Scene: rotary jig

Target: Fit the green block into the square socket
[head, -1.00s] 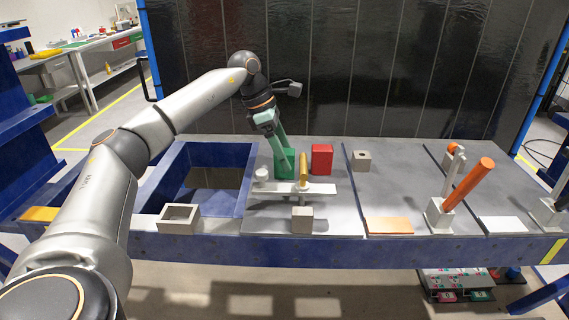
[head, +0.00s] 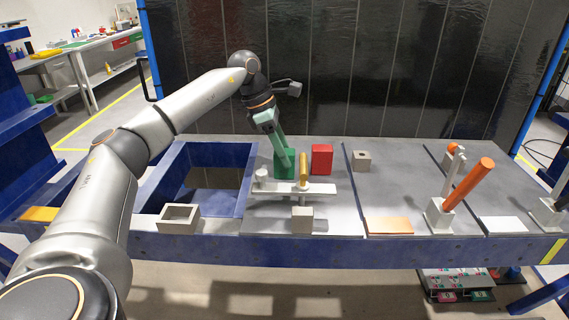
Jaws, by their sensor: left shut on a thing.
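The green block (head: 284,168) is at the back of the middle grey panel. It sits just behind the pale cross bar of the jig (head: 318,190). My left gripper (head: 284,156) comes down from above, tilted, and is shut on the green block. Whether the block's underside touches the panel is hidden. An open square grey frame (head: 180,225) stands at the front left and looks empty. A small grey block with a hole on top (head: 362,160) stands behind on the right panel. I cannot tell for certain which one is the square socket. My right gripper is not in view.
A red block (head: 321,158) stands right of the green block. A yellow upright piece (head: 303,168) and a white knob (head: 262,175) are on the bar. A deep blue-walled bin (head: 245,182) lies left. An orange cylinder (head: 470,182) leans over a grey holder at right.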

